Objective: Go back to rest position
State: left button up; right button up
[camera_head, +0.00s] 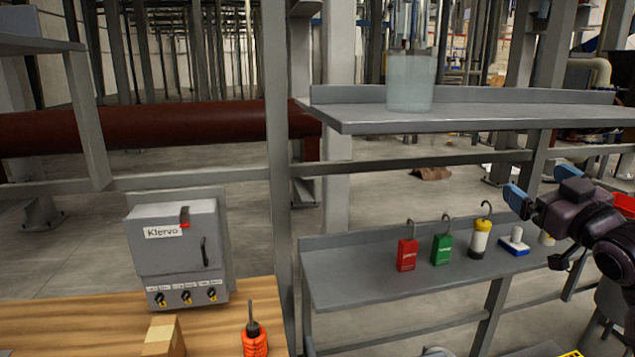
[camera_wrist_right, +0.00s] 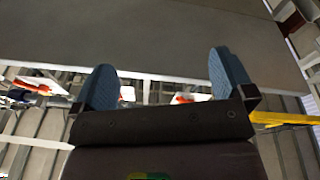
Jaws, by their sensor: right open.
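My right gripper (camera_head: 538,190) is at the right side of the head view, over the right end of the lower shelf. Its two blue fingertips are spread apart with nothing between them. In the right wrist view the same open gripper (camera_wrist_right: 165,85) faces a plain grey surface (camera_wrist_right: 180,35), with a clear gap between its fingers. My left gripper does not show in either view.
The upper shelf (camera_head: 480,119) bears a clear container (camera_head: 410,82). A grey Klervo box (camera_head: 178,245) stands on the wooden table (camera_head: 60,325).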

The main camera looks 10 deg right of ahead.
jog(key=s+a+f+g+h, duration=0.1)
jog(key=s+a+f+g, duration=0.15)
jog(key=f, duration=1.35)
jog(key=s+a+f+g+h, duration=0.1)
jog(key=s+a+f+g, duration=0.15)
jog(key=f, duration=1.25)
jog(key=s+a+f+m+g, duration=0.1)
jog(key=s+a+f, duration=0.5)
jog(key=s+f, duration=0.2)
jog(key=s+a+f+m+g, duration=0.2)
jog(key=s+a+f, duration=0.4)
jog(key=s+f, duration=0.2)
notch_tip(320, 180, down, 3)
jog(key=shift+r+g+y, duration=0.1)
jog(key=shift+g+y, duration=0.2)
jog(key=shift+y, duration=0.1)
